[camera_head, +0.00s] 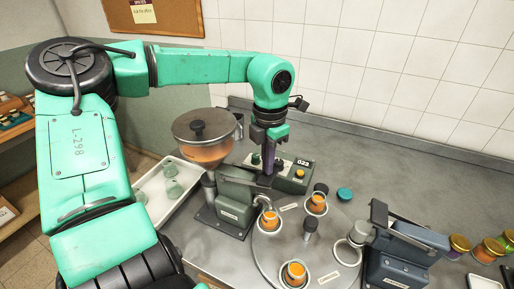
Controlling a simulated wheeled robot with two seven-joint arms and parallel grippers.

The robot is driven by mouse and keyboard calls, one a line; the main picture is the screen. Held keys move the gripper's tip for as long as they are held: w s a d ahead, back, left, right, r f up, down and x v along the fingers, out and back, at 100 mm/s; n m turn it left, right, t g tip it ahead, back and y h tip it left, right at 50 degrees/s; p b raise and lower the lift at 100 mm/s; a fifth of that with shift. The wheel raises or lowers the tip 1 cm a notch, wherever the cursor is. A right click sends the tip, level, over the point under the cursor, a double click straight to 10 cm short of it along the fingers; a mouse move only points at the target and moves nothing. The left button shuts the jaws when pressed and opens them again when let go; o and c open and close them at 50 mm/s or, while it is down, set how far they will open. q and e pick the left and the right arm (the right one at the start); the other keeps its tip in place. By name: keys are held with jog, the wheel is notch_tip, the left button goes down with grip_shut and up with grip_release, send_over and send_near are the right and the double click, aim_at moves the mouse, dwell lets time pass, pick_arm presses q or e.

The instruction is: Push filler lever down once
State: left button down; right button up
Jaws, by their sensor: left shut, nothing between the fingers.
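The filler (238,198) is a grey-green machine in the middle of the counter, with a round hopper (203,152) of orange filling at its upper left. My left gripper (266,168) comes down from above, just right of the hopper and over the back of the filler. It is shut, with nothing seen between its fingers. The filler lever is hard to make out near my fingers; I cannot tell whether they touch it. A jar with orange filling (269,221) stands at the front of the filler. My right gripper is not in view.
A box marked 023 (296,176) stands behind the filler. A round turntable (270,255) carries several orange-filled jars. A blue-grey machine (400,255) with a lever stands at right, near several coloured jars (487,250). A white tray (158,208) holds greenish jars at left.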

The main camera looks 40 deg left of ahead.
aim_at(268, 180)
pick_arm(q)
jog(key=shift+d+f+b, duration=0.2)
jog(key=shift+f+b, duration=2.3)
jog(key=shift+f, duration=0.4)
jog(key=shift+r, duration=0.1)
jog(key=shift+w+r+p, duration=0.1)
jog(key=shift+r+p, duration=2.05)
jog(key=shift+r, duration=1)
notch_tip(268, 180, up, 5)
jog(key=p, duration=0.3)
jog(key=shift+p, duration=0.3)
